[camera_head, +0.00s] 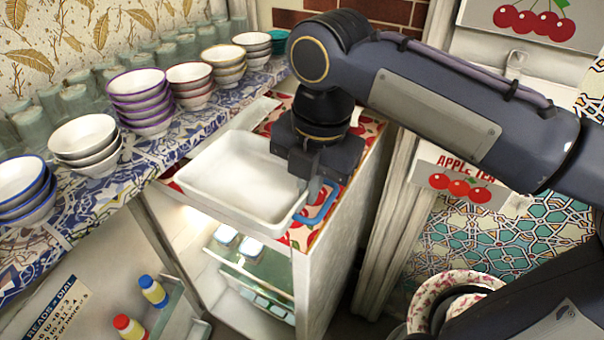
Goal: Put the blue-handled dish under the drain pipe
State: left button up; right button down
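The blue-handled dish is a shallow white rectangular tray (222,172) on a cabinet with a red fruit-patterned top. Its blue loop handle (322,207) is at its right end, near the cabinet's front right corner. My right gripper (314,190) points down over that end, with a finger beside or at the handle. The gripper's body hides part of the tray's right side and the other finger, so I cannot tell whether it grips the handle. My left gripper is out of view. I cannot make out a drain pipe for certain.
Stacked bowls (140,100) and glasses (75,100) line the blue-patterned counter (100,205) at left. An open lit compartment (240,262) below the tray holds small containers. Bottles (153,291) stand at lower left. A small spout (515,65) shows at upper right, above an apple tea sign (455,180).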

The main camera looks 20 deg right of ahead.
jog(key=w+d+f, duration=0.1)
jog(key=w+f, duration=0.1)
jog(key=w, duration=0.1)
jog(key=w+d+f, duration=0.2)
jog(key=w+f, duration=0.1)
jog(key=w+d+f+p, duration=0.1)
jog(key=w+f, duration=0.1)
jog(key=w, duration=0.2)
jog(key=shift+d+f, duration=0.3)
jog(key=shift+f, duration=0.05)
jog(key=f, duration=0.2)
jog(key=w+f, duration=0.1)
jog(key=shift+d+f, duration=0.25)
jog(key=shift+f, duration=0.45)
jog(key=shift+f, duration=0.1)
jog(key=c, duration=2.1)
grip_release()
jog(key=o, duration=0.4)
